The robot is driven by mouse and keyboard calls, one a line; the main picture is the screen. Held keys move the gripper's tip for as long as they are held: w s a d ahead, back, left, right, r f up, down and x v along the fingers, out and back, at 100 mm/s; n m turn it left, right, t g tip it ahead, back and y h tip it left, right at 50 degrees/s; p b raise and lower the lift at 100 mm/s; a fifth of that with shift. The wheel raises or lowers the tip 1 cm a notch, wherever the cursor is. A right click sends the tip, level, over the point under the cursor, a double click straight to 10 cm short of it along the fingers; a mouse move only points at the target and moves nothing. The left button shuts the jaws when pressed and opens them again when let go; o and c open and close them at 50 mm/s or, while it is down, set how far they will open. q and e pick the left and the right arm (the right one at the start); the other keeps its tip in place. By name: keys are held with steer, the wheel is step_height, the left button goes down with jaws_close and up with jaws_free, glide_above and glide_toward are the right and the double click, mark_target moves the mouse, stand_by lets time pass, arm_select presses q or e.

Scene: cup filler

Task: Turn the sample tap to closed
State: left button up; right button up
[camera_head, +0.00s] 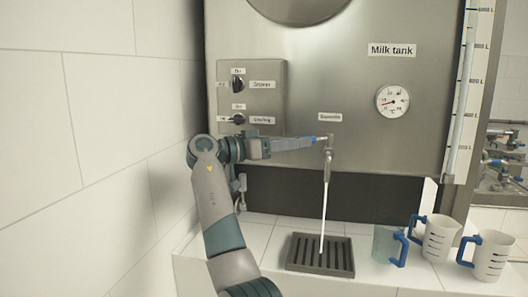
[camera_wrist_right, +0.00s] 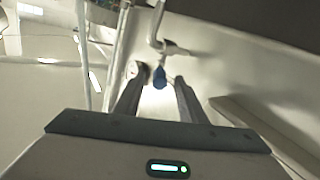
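The sample tap (camera_head: 328,150) sticks out of the steel milk tank, under a small label. A white stream (camera_head: 323,215) runs from its spout down to the dark drip grate (camera_head: 289,262). The fingers are apart, with a visible gap on each side of the handle. My left gripper is not in view.
A switch panel (camera_head: 264,100) is on the tank above my right gripper. A thermometer dial (camera_head: 392,101) and a level scale (camera_head: 470,90) are to the right. Measuring jugs with blue handles (camera_head: 387,245) (camera_head: 438,240) (camera_head: 492,257) stand on the ledge right of the grate. A tiled wall is at left.

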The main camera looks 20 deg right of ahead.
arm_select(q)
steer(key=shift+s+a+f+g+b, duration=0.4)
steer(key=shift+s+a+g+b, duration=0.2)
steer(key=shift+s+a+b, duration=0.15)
arm_select(e)
steer(key=a, duration=0.8)
steer(key=shift+s+a, duration=0.2)
steer(key=shift+a, duration=0.15)
steer(key=shift+c, duration=0.2)
